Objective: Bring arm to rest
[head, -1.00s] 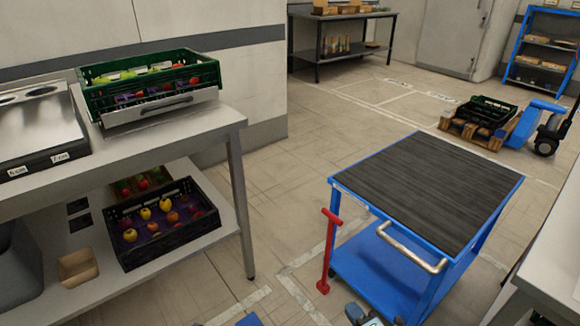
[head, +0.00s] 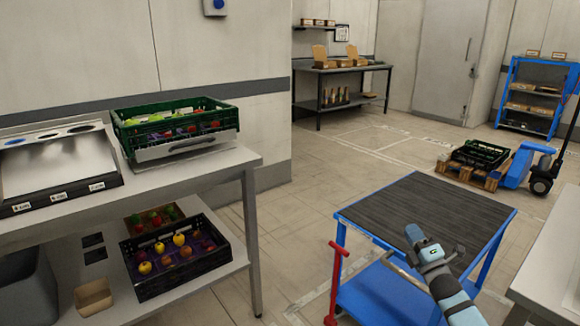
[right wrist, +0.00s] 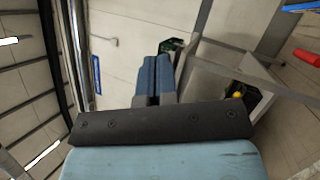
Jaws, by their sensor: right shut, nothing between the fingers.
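My right gripper (head: 414,234) shows in the head view over the front part of the blue cart's dark top. Its arm comes up from the lower right. In the right wrist view its two blue fingers (right wrist: 157,72) are pressed together with nothing between them. My left gripper and left arm are not in view.
A pale worktop (head: 550,270) is at right.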

